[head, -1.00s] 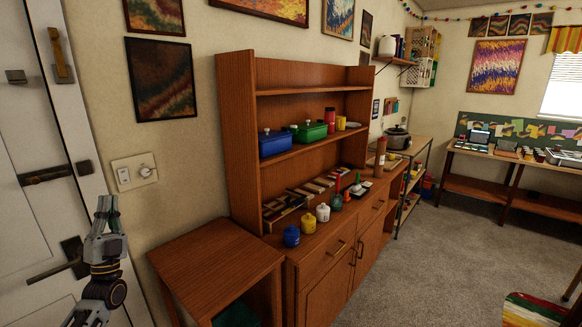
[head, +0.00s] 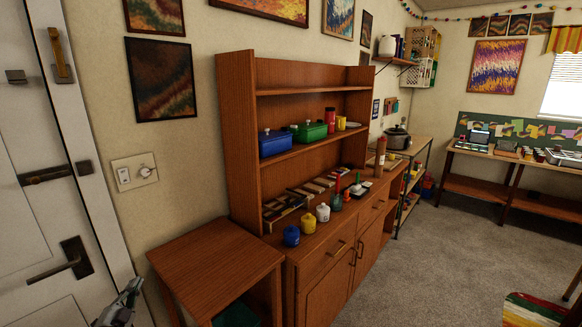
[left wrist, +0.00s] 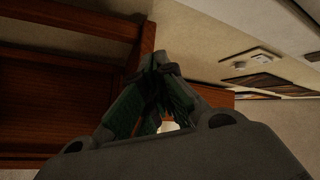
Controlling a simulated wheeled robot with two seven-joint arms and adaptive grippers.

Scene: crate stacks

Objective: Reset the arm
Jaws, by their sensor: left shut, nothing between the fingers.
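My left gripper (head: 132,288) is low at the bottom left of the head view, in front of the door's edge and left of the small wooden table. It is shut and holds nothing. In the left wrist view its two fingers (left wrist: 160,65) come together with green inner pads. My right gripper is not in view.
The small wooden table (head: 215,262) stands close to the right of my left gripper. A white door (head: 45,200) is at the left.

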